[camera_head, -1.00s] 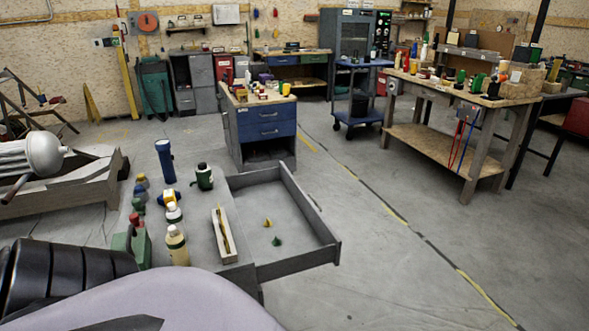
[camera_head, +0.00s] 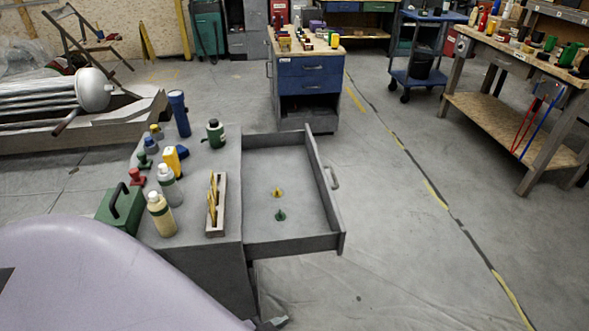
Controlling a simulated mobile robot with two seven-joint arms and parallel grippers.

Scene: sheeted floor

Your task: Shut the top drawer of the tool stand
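The grey tool stand (camera_head: 205,262) is at the lower centre-left of the head view. Its top drawer (camera_head: 297,244) is pulled far out to the right. The drawer's handle (camera_head: 332,178) is on its right-hand front. A small yellow piece (camera_head: 277,192) and a small green piece (camera_head: 280,215) are inside the drawer. Neither of my grippers can be made out. A lavender part of my own body fills the lower left and hides part of the stand's near side.
A blue-drawer cabinet (camera_head: 302,90) is behind. A workbench (camera_head: 520,62) is at right. The floor right of the drawer is clear.

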